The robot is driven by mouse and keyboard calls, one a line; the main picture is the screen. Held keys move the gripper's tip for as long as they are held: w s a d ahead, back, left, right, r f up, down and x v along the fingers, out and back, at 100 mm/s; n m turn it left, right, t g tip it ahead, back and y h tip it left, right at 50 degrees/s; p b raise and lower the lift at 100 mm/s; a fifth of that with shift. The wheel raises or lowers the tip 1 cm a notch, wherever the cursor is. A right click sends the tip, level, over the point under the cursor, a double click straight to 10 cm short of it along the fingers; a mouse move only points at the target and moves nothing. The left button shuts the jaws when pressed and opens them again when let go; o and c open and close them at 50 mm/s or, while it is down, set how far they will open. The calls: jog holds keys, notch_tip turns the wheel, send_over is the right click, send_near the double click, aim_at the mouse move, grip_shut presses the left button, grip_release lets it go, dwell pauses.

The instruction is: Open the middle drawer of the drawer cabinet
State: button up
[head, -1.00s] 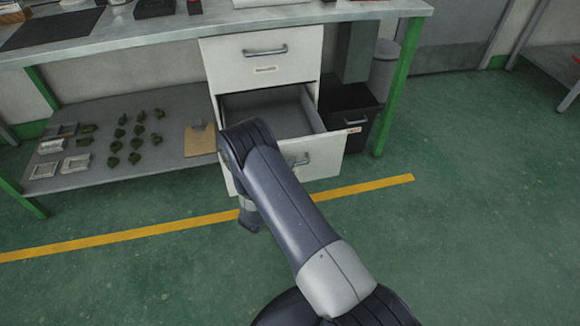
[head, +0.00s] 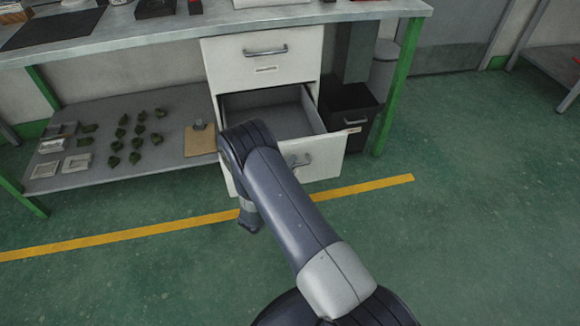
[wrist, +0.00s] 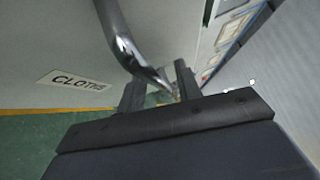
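The white drawer cabinet (head: 207,75) stands under the workbench. Its top drawer (head: 290,70) is closed. The middle drawer (head: 325,160) is pulled out, and its empty grey inside shows. Its metal handle (head: 302,160) shows just right of my arm, which covers the left part of the front. In the wrist view, a drawer front with a "CLOTHS" label fills the left. A curved metal handle (wrist: 125,45) runs down to between the fingers of my gripper (wrist: 158,88). The fingers are apart, with a gap beside the bar. The fingertips are hidden in the head view.
Dark green pieces (head: 137,130), white trays and a tan board (head: 200,141) lie on the lower shelf left of the cabinet. A black bin (head: 350,105) and a green bench leg (head: 400,85) stand close at right. The floor in front is clear.

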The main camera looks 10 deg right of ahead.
jog(key=p+v, duration=0.1)
jog(key=v, duration=0.9)
jog(key=shift+s+a+p, duration=0.25)
jog(key=shift+a+p, duration=0.05)
jog(key=shift+p, duration=0.05)
jog(key=shift+f, duration=0.15)
jog(key=b+x, duration=0.1)
jog(key=x, duration=1)
jog(key=shift+b, duration=0.35)
